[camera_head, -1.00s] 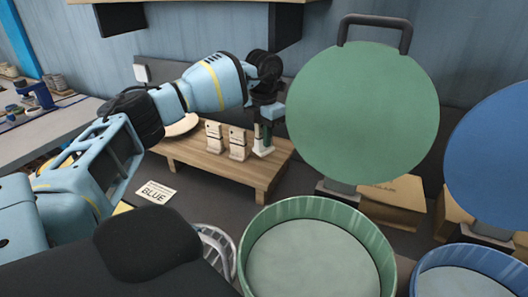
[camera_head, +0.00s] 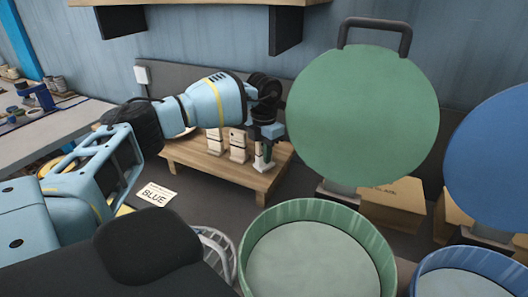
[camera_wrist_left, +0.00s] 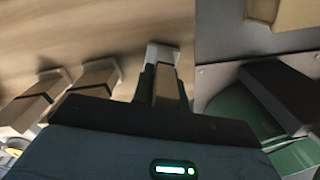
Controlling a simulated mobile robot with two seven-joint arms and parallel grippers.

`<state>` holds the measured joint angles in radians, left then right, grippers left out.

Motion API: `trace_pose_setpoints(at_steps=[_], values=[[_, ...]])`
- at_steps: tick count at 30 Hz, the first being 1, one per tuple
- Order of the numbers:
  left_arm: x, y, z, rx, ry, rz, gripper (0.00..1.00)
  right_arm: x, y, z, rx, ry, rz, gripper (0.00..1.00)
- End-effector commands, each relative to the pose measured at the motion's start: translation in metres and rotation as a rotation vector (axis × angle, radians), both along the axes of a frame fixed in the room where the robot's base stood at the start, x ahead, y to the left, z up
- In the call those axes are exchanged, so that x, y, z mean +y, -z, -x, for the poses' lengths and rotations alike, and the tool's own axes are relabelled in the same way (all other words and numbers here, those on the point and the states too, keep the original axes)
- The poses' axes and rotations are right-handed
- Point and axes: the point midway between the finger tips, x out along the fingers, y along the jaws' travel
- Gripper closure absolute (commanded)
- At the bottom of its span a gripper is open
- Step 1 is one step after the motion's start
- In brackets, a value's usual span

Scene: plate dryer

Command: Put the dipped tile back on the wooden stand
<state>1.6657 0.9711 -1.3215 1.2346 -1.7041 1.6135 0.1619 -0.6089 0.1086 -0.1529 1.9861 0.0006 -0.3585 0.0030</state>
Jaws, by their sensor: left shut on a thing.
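The wooden stand (camera_head: 220,174) is a low bench on the dark table, left of the green lid. My left gripper (camera_head: 267,135) is over its right end, pointing down and shut on the dipped tile (camera_head: 262,161). The tile is upright, with a white foot and green on it; my gripper hides its top. In the left wrist view the tile (camera_wrist_left: 163,82) shows past my gripper, its foot at the stand's surface (camera_wrist_left: 110,38). I cannot tell whether they touch. My right gripper is not in view.
Two pale tiles (camera_head: 237,146) stand on the stand, left of the held one. A green round lid (camera_head: 363,115) rises close on the right, with a green tub (camera_head: 315,262) in front. A card reading BLUE (camera_head: 154,194) lies on the table.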

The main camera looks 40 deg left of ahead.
Motion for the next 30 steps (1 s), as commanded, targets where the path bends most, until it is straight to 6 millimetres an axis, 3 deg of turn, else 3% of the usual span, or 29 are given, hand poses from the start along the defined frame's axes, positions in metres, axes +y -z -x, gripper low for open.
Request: trace_pose_setpoints(at_steps=[1,6,17,20,30], values=[[0.0,0.001,0.0,0.0,0.0,0.0,0.83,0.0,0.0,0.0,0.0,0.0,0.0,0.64],[0.0,0.001,0.0,0.0,0.0,0.0,0.64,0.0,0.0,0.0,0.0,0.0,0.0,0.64],[0.0,-0.006,-0.001,-0.002,0.0,0.0,0.64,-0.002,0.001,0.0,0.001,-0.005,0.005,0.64],[0.0,-0.017,-0.001,-0.003,0.0,0.0,0.64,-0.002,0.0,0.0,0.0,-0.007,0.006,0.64],[-0.001,-0.084,-0.001,-0.004,0.002,0.0,0.64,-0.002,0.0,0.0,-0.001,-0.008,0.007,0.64]])
